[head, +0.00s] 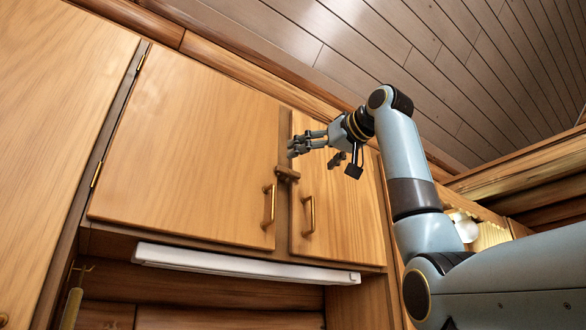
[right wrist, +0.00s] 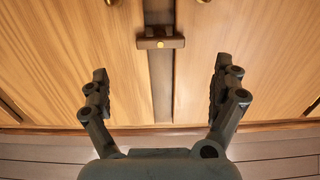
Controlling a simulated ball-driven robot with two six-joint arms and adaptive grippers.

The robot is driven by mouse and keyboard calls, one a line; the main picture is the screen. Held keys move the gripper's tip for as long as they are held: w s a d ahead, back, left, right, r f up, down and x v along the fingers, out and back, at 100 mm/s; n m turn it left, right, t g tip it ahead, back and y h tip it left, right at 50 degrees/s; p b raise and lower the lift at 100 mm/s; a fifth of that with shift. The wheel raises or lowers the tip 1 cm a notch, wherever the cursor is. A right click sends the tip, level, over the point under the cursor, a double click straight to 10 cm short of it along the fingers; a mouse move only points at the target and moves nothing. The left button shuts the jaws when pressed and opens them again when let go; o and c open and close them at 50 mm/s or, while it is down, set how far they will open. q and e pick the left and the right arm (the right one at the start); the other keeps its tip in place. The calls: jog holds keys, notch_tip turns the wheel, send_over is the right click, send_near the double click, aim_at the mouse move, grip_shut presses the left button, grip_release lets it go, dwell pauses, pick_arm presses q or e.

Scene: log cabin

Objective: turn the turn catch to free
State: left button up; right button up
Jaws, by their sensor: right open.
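The turn catch (head: 287,173) is a small brown wooden bar on the dark post between two cupboard doors. My right gripper (head: 294,146) is open and empty, just above the catch in the head view. In the right wrist view its fingers (right wrist: 161,75) are spread wide to either side of the post, and the catch shows beyond them, apart from both. My left gripper is out of view.
The left door (head: 185,140) and the right door (head: 340,195) look shut. Brass handles (head: 269,204) and (head: 309,215) stand out below the catch. A white light bar (head: 240,265) runs under the cupboard. The sloping plank ceiling (head: 400,50) is close above my right arm.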

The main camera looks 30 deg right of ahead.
aim_at(290, 171)
jog(key=w+p, duration=0.1)
jog(key=w, duration=0.1)
jog(key=w+p, duration=0.1)
jog(key=w, duration=0.2)
jog(key=w+a+p, duration=0.1)
jog(key=w, duration=0.1)
jog(key=shift+w+r, duration=0.15)
jog(key=shift+w, duration=0.1)
jog(key=shift+w+a+p, duration=0.1)
jog(key=shift+w+p, duration=0.25)
jog(key=shift+w, duration=0.05)
jog(key=shift+c, duration=0.4)
jog(key=c, duration=1.1)
